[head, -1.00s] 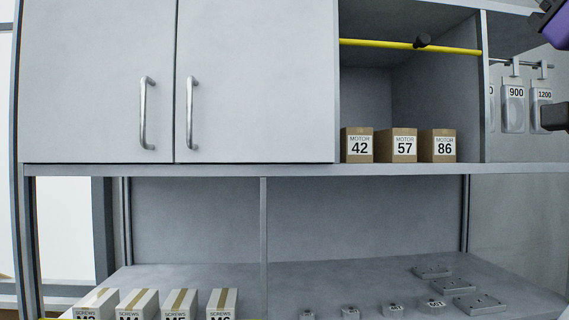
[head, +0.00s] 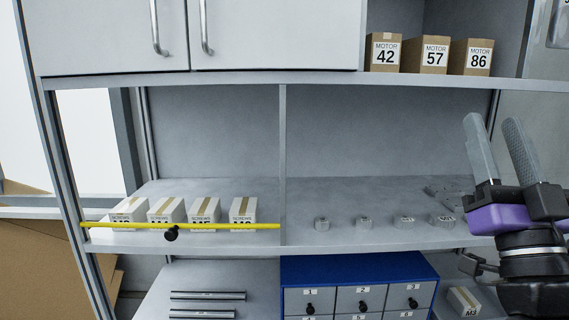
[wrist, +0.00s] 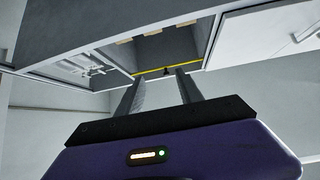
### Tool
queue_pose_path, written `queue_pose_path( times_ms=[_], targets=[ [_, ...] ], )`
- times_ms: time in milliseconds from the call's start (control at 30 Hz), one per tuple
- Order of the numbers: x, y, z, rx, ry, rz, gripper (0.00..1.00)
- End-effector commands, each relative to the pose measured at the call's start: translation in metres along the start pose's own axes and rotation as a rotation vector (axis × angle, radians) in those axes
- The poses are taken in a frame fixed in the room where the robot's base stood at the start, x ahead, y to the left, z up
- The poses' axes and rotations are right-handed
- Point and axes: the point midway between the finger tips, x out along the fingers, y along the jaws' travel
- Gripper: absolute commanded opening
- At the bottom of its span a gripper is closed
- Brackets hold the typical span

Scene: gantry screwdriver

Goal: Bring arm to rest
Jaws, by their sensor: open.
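My gripper (head: 496,135) is at the right of the head view, its two grey fingers pointing up and standing apart with nothing between them. Its purple body shows below the fingers. In the wrist view my gripper (wrist: 158,88) is also open and empty, with the upper cabinet in the distance beyond the fingertips. In the head view the gripper hides part of the right end of the middle shelf.
A yellow bar (head: 240,226) with a black knob crosses in front of the screw boxes (head: 204,210). Motor boxes (head: 430,54) stand on the upper shelf. A blue drawer unit (head: 450,262) is below. Small metal parts (head: 363,222) lie on the middle shelf (head: 300,238).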

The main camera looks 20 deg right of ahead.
Motion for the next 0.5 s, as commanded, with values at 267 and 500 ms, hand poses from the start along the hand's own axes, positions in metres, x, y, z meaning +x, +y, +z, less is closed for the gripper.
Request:
queue_pose_path(
  times_ms=[267, 500],
  targets=[
    [-0.102, -0.024, 0.071, 0.012, -0.169, -0.022, 0.43],
    [-0.197, -0.045, 0.107, 0.018, -0.327, -0.061, 0.43]
  ],
)
